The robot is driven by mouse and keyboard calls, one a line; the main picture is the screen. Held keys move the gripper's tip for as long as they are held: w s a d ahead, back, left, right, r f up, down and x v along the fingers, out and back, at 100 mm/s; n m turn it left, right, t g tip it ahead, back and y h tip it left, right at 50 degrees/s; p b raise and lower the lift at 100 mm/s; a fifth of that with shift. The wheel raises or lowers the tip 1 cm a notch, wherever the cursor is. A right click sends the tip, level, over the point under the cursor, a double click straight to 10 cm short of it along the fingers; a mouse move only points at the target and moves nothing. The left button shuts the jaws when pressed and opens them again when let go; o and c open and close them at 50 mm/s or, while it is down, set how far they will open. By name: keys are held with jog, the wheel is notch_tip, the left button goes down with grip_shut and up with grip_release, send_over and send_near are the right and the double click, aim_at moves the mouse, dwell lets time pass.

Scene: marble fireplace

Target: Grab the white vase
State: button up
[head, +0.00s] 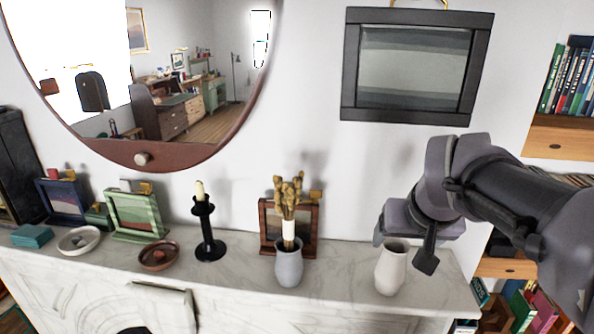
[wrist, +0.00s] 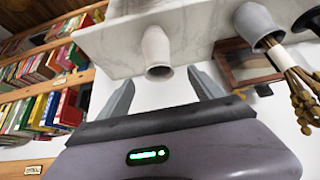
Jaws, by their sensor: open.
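The white vase (head: 391,271) stands upright on the marble mantel near its right end in the head view. My gripper (head: 404,247) is at its top, with one finger at the upper left of the rim and the other to its right. In the wrist view, which looks upside down, the white vase (wrist: 156,48) has its mouth toward me. It lies in line with the gap of my open gripper (wrist: 164,84). The gap is empty; I cannot tell whether either finger overlaps the rim in depth.
A grey vase (head: 289,269) with dried stems stands left of the white vase, before a small brown frame (head: 268,229). A black candle holder (head: 209,235) is farther left. A dark picture frame (head: 417,66) hangs above. Bookshelves (head: 560,135) are at the right.

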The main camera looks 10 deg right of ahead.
aim_at(396, 250)
jog(key=x, duration=0.7)
jog(key=shift+w+d+f+b, duration=0.2)
jog(key=shift+f+b, duration=0.1)
jog(key=shift+b, duration=0.1)
jog(key=x, duration=0.5)
jog(key=shift+w+d, duration=0.25)
jog(key=shift+w, duration=0.05)
jog(key=shift+s+a+r, duration=0.1)
jog(key=shift+s+r, duration=0.05)
jog(key=shift+c, duration=1.4)
grip_shut()
